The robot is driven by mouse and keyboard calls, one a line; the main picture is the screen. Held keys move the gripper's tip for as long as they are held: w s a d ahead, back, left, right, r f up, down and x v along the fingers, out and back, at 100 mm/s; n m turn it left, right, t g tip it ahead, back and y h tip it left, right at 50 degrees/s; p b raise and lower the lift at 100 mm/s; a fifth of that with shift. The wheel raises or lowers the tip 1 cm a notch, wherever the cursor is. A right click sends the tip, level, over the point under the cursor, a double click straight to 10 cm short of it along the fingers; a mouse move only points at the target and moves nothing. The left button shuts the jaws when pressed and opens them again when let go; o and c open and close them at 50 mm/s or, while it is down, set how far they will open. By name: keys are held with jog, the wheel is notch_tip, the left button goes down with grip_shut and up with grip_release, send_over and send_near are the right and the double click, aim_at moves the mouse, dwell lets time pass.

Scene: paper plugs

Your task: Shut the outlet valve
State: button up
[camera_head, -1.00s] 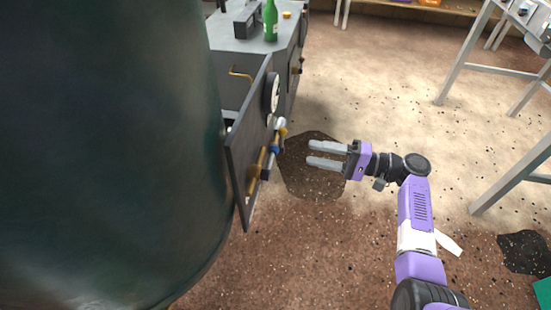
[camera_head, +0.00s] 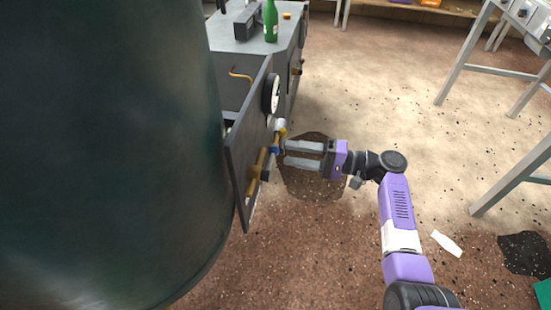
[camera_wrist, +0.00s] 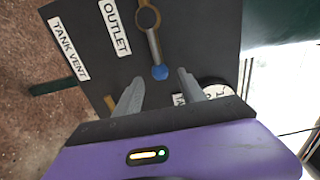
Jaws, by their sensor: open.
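The dark upright panel (camera_head: 240,155) stands beside the big tank. In the wrist view the panel carries an "OUTLET" label (camera_wrist: 115,27) next to a brass valve fitting (camera_wrist: 148,18). A grey lever (camera_wrist: 154,45) runs from that fitting to a blue ball knob (camera_wrist: 160,72). A blue part also shows on the panel in the head view (camera_head: 275,150). My gripper (camera_head: 287,154) is open and faces the panel. In the wrist view the blue knob appears between the fingertips of my gripper (camera_wrist: 160,77); I cannot tell whether they touch it.
A "TANK VENT" label (camera_wrist: 69,48) is beside the outlet label. A round gauge (camera_head: 271,93) is higher on the panel. The large dark green tank (camera_head: 110,150) fills the left. A bench with a green bottle (camera_head: 270,20) is behind.

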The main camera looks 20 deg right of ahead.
aim_at(271, 161)
jog(key=shift+w+a, duration=0.1)
jog(key=shift+a, duration=0.05)
jog(key=x, duration=0.3)
jog(key=shift+w+a, duration=0.2)
dwell(0.7)
jog(key=c, duration=0.9)
